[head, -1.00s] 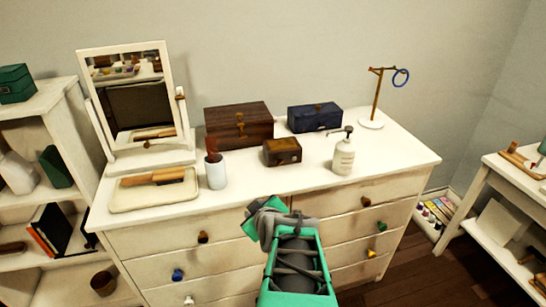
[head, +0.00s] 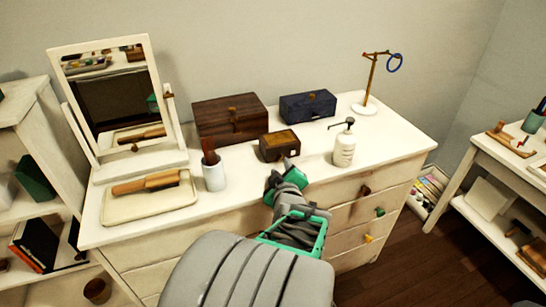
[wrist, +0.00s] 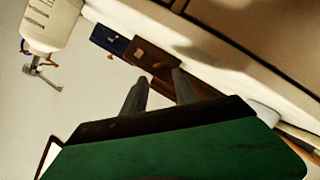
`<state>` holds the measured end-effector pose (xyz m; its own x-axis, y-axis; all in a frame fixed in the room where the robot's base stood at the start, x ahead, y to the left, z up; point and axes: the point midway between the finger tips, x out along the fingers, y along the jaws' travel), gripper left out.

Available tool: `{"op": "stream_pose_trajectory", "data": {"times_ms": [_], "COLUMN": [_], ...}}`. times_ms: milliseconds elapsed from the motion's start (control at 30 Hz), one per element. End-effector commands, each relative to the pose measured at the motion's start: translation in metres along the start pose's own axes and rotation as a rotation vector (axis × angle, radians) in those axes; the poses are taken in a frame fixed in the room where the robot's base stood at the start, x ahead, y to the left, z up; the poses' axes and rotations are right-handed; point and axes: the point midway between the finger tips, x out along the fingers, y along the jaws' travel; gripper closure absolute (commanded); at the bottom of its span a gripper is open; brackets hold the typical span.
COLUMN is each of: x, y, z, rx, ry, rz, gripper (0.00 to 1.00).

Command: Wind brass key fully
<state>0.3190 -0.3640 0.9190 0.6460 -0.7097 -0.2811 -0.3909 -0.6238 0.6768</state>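The small brown wooden box (head: 279,145) sits on the white dresser top, in front of the larger boxes. A small brass-coloured spot, perhaps the brass key (wrist: 157,65), shows on its face in the wrist view; its shape is too small to make out. My gripper (head: 287,168) is just in front of the small box, at the dresser's front edge. In the wrist view its two grey fingers (wrist: 160,76) are apart with nothing between them, pointing towards the box. I cannot tell whether they touch it.
A white pump bottle (head: 344,148) stands right of the small box. A cup with a brush (head: 213,176) stands left. A dark wooden chest (head: 229,118) and a blue box (head: 307,105) are behind. The dresser (head: 400,148) has free top at right.

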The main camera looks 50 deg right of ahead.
Motion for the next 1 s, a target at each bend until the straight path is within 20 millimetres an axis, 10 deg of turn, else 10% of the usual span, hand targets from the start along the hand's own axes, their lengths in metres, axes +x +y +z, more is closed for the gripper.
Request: {"op": "stream_pose_trajectory", "data": {"times_ms": [400,667,1000], "x": [0.065,0.068,0.068], "y": [-0.002,-0.001,-0.001], "z": [-0.001,0.0,-0.001], "rx": [0.001,0.001,0.001], "ry": [0.001,0.0,0.001], "rz": [-0.004,-0.002,-0.002], "gripper": [0.65,0.65,0.92]}}
